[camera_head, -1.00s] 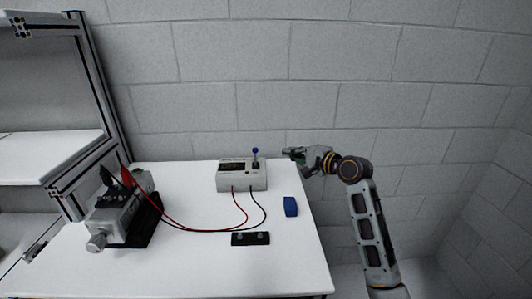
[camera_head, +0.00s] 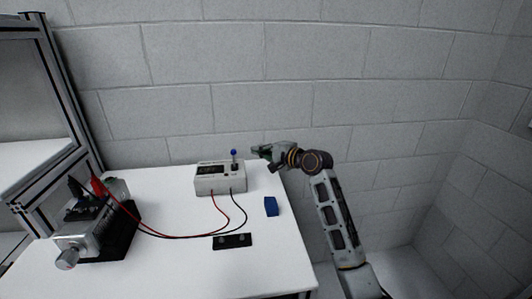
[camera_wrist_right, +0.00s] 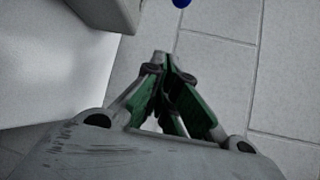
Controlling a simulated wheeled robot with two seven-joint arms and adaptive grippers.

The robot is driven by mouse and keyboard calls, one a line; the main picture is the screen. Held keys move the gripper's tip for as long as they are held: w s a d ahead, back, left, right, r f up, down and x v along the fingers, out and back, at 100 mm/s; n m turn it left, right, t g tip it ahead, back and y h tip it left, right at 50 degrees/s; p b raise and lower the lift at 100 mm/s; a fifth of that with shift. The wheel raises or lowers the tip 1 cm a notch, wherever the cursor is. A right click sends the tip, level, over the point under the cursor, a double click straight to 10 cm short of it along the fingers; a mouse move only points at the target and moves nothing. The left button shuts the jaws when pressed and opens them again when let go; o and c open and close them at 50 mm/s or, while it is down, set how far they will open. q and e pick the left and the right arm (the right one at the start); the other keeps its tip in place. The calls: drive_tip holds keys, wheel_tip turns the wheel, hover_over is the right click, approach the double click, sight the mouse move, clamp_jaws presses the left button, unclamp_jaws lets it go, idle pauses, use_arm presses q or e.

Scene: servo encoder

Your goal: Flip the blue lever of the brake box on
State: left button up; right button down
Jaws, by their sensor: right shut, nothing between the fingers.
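The brake box (camera_head: 221,184) is a light grey box at the back of the white table. Its lever stands up from the right part of the top and ends in a blue knob (camera_head: 233,152). My right gripper (camera_head: 256,151) is shut and empty, to the right of the knob with a small gap. In the right wrist view the shut fingertips (camera_wrist_right: 161,58) point up the picture, and part of the blue knob (camera_wrist_right: 181,3) shows at the top edge. A corner of the box (camera_wrist_right: 110,12) shows at the upper left there. My left gripper is not in view.
Red and black cables run from the box to a servo unit (camera_head: 95,238) on the left of the table (camera_head: 165,270). A blue block (camera_head: 270,206) and a black plate (camera_head: 232,241) lie in front of the box. A metal-framed shelf stands at left; a block wall is behind.

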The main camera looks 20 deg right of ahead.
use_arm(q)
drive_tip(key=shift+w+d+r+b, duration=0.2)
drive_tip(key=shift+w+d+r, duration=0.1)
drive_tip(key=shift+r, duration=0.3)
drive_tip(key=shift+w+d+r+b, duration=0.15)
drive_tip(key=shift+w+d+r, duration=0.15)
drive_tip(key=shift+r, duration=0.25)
use_arm(e)
drive_tip(key=a, duration=0.1)
drive_tip(key=w+a, duration=0.1)
drive_tip(key=a, duration=0.3)
drive_tip(key=shift+w+a+f, duration=0.1)
drive_tip(key=shift+w, duration=0.3)
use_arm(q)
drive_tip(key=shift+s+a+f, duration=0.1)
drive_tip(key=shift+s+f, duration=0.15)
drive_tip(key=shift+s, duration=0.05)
use_arm(e)
drive_tip(key=shift+s, duration=0.1)
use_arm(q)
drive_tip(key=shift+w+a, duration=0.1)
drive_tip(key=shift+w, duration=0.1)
use_arm(e)
drive_tip(key=shift+s+n+t, duration=0.15)
drive_tip(key=shift+n+t, duration=0.15)
drive_tip(key=shift+t, duration=0.2)
